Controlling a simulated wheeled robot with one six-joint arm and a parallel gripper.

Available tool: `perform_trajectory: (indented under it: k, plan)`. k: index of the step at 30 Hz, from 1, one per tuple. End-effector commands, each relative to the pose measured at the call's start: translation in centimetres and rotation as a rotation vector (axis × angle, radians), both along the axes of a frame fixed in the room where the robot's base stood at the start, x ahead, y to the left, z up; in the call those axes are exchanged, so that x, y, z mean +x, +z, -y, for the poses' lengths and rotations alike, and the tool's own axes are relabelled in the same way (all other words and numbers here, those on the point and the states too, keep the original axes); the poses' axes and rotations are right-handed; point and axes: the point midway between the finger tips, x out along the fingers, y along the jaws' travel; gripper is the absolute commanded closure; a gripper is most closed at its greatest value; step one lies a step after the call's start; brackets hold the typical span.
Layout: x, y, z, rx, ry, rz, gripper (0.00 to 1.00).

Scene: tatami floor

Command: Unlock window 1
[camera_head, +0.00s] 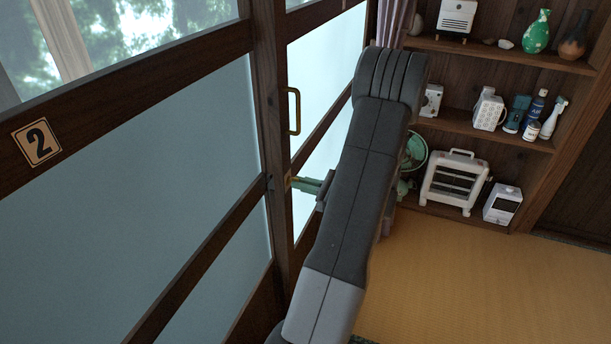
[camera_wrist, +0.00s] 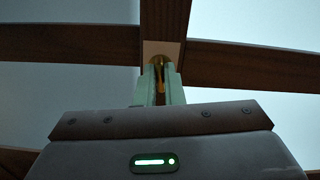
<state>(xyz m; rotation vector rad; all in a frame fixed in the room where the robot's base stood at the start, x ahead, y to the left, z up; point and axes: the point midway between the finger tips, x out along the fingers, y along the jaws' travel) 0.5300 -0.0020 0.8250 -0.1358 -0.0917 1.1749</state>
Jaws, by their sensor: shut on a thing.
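The dark wooden window frames meet at a vertical post (camera_head: 268,110), with frosted panes on both sides. A brass handle (camera_head: 294,111) is on the frame right of the post. My gripper (camera_head: 294,181) reaches the frame below that handle, its green fingers pointing left. In the wrist view my gripper (camera_wrist: 160,88) is shut on a small brass lock knob (camera_wrist: 159,66), set on a pale plate on the post. Its fingers hide part of the lock, so its turn is hard to tell. A label "2" (camera_head: 37,142) is on the left window; no "1" label shows.
Shelves (camera_head: 490,48) at the right hold vases, bottles and small appliances. A green fan (camera_head: 412,152) and a white heater (camera_head: 454,182) stand on the lowest shelf behind my arm. The tatami floor (camera_head: 470,280) at lower right is clear.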

Motion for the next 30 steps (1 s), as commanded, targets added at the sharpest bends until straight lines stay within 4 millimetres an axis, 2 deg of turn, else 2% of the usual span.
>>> perform_trajectory:
  k: [10,26,27,29,30]
  plan:
    - [-0.01,0.09,-0.01,0.056,0.001,-0.136,1.0]
    - [-0.03,-0.09,0.0,0.066,0.002,-0.16,1.0]
    - [-0.02,-0.08,0.0,0.066,0.001,-0.159,0.84]
    - [-0.01,-0.07,0.01,0.066,0.001,-0.159,0.72]
    - [-0.01,-0.07,0.01,0.066,0.001,-0.159,0.7]
